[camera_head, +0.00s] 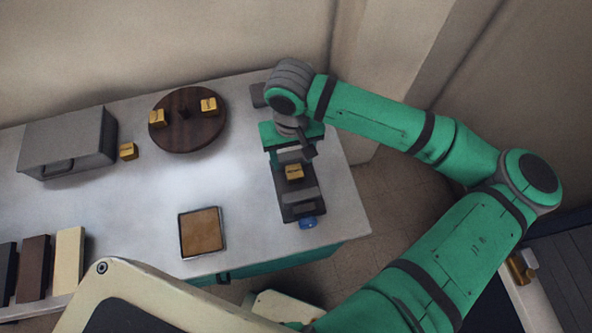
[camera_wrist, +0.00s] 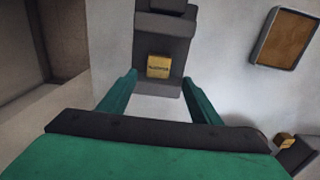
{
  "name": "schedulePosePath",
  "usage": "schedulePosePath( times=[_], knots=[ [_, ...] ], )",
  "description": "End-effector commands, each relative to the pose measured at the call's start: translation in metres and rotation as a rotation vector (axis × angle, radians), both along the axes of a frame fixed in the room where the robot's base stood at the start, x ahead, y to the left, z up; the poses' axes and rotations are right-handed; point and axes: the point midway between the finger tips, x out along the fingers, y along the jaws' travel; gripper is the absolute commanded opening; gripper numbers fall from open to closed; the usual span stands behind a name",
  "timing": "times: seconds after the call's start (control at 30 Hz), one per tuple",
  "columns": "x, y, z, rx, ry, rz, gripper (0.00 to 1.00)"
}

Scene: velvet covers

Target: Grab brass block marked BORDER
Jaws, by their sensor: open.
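A brass block (camera_head: 294,172) with a dark label sits on a dark grey stand (camera_head: 298,211) at the table's right end. It also shows in the wrist view (camera_wrist: 158,66), just ahead of the fingertips; its lettering is too blurred to read surely. My gripper (camera_wrist: 160,78) is open and empty, its green fingers apart to either side of the block's line. Two more brass blocks, one left (camera_head: 157,118) and one right (camera_head: 209,106), stand on a round dark turntable (camera_head: 183,136). Another brass block (camera_head: 128,151) stands on the table beside it. Their labels are not legible.
A grey box with a handle (camera_head: 66,145) stands at the table's back left. A square tray with a brown inside (camera_head: 202,232) lies near the front edge. Several upright slabs (camera_head: 69,262) stand at the left. The pale table (camera_head: 150,205) is clear in the middle.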

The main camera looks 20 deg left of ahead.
Motion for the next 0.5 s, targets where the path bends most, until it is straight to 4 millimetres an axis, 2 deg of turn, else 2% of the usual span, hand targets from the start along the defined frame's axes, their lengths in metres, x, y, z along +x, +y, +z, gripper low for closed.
schedulePosePath(
  times=[0.17, 0.33, 0.5],
  knots=[
    [-0.001, -0.001, -0.01, 0.0, 0.001, 0.0, 0.58],
    [-0.001, -0.01, -0.033, -0.002, 0.001, -0.009, 0.58],
    [0.0, -0.011, -0.052, 0.001, 0.001, -0.01, 0.58]
  ],
)
